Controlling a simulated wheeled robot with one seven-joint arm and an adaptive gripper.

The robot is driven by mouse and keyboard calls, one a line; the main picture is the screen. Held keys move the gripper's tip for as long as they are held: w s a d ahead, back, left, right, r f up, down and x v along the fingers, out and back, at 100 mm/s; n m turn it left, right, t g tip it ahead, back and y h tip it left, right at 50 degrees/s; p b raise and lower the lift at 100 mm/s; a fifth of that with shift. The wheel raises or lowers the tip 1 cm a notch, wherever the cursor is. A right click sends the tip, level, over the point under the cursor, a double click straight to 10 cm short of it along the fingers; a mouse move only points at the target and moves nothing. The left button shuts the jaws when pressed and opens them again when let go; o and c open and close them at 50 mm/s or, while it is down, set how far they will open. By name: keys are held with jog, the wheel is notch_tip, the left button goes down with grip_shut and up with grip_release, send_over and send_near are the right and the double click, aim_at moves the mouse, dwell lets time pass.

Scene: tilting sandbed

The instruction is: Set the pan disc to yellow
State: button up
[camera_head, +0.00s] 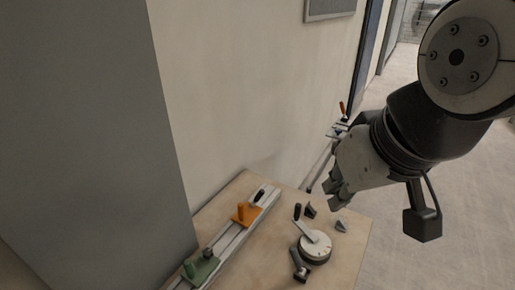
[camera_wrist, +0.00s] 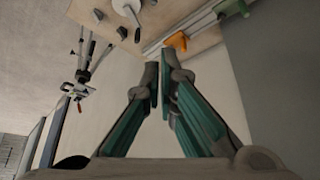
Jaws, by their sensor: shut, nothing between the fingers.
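The likely pan disc (camera_head: 316,248) is a round pale dial lying on the wooden table, with a white bar and a dark knob on top. Marks show around its rim, but no yellow can be made out. Part of it also shows at the top edge of the wrist view (camera_wrist: 126,6). My gripper (camera_head: 337,197) is shut and empty, in the air above and to the right of the disc in the head view, apart from it. Its green-lined fingers fill the middle of the wrist view (camera_wrist: 160,70).
A metal rail (camera_head: 238,236) with an orange block (camera_head: 245,213) and a green block (camera_head: 203,270) runs along the table's left side. Small grey pieces (camera_head: 341,225) and a dark jointed piece (camera_head: 299,264) lie near the disc. A stand (camera_wrist: 82,75) is beyond the table, by the wall.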

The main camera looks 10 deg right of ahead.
jog(key=o, duration=0.4)
jog(key=shift+w, duration=0.15)
jog(key=o, duration=0.3)
jog(key=w+d+f+m+g, duration=0.1)
jog(key=w, duration=0.8)
jog(key=shift+w+d+f+g, duration=0.15)
jog(key=shift+w+d+g, duration=0.15)
jog(key=shift+g, duration=0.1)
jog(key=m+g, duration=0.2)
jog(key=g, duration=0.2)
send_over(298, 208)
notch_tip(298, 208, down, 21)
jog(key=f+b, duration=0.1)
jog(key=f, duration=0.3)
jog(key=f+b, duration=0.2)
jog(key=f, duration=0.3)
jog(key=w+f+b, duration=0.1)
jog(key=f, duration=0.4)
jog(key=shift+d, duration=0.25)
jog(key=shift+r, duration=0.1)
grip_shut()
